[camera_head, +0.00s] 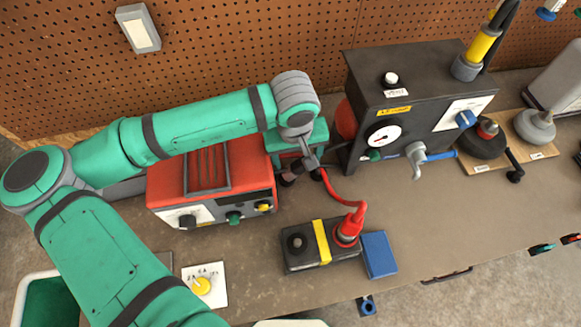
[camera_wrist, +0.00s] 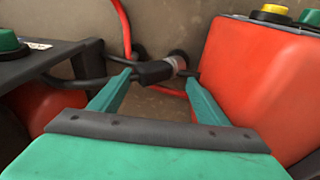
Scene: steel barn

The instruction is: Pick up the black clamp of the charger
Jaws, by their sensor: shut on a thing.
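The charger (camera_head: 212,185) is a red box with a grey-barred top and knobs on its front, left of my gripper in the head view. In the head view my gripper (camera_head: 302,174) is low, just right of the charger, and largely hides the clamp. A red clamp (camera_head: 349,227) sits on one post of the black battery (camera_head: 307,258) with a yellow band. The battery's other post (camera_head: 297,242) is bare.
A red cable (camera_head: 342,197) runs from near my gripper to the red clamp. A dark machine with a gauge (camera_head: 415,115) stands close on the right. A blue block (camera_head: 380,254) lies beside the battery. The bench (camera_head: 450,225) is clear at the front right.

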